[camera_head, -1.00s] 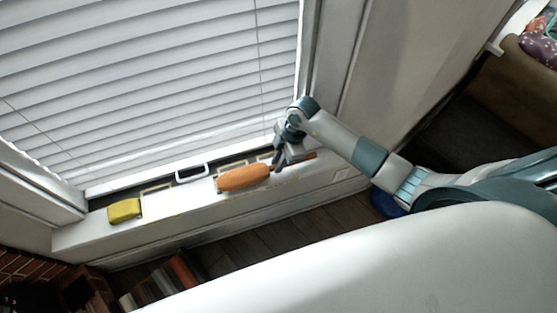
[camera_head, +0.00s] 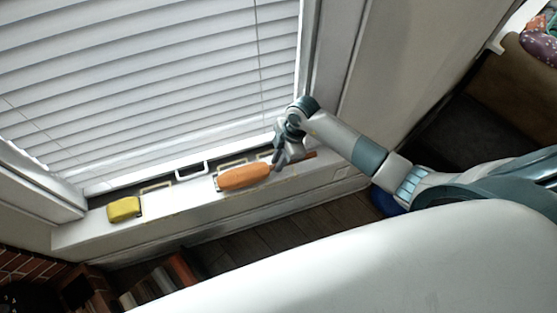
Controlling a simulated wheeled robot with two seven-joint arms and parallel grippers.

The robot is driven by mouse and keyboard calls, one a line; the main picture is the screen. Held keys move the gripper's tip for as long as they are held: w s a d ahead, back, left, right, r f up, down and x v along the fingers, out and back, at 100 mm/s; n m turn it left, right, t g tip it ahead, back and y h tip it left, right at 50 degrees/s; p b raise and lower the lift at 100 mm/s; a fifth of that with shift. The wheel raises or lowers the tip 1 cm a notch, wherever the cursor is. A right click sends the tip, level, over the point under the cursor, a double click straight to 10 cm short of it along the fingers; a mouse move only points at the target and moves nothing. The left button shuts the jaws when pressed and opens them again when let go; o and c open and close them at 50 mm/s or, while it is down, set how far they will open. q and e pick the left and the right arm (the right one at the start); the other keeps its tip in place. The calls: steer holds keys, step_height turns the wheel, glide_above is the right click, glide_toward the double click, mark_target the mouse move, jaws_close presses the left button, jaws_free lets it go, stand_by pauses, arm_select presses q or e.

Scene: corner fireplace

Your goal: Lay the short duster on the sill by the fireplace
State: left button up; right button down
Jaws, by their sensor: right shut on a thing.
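The short duster, with an orange fluffy head (camera_head: 243,176), is at the white window sill (camera_head: 190,212). Its handle end shows as a small brown piece just right of my gripper. My right gripper (camera_head: 276,163) is shut on the duster near the right end of the orange head. The head lies along the sill, pointing left; whether it touches the sill or hovers just over it I cannot tell. My left gripper is not in view.
A yellow sponge-like block (camera_head: 124,209) sits on the sill's left part. A white handle (camera_head: 191,171) stands at the blinds' foot (camera_head: 160,90). Brickwork (camera_head: 30,268) is at lower left; a blue round thing (camera_head: 386,203) is on the floor.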

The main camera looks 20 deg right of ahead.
steer(key=shift+f, duration=0.3)
steer(key=c, duration=1.6)
jaws_free()
steer(key=b+v, duration=0.2)
steer(key=v, duration=0.4)
steer(key=shift+v, duration=0.75)
steer(key=shift+s, duration=0.2)
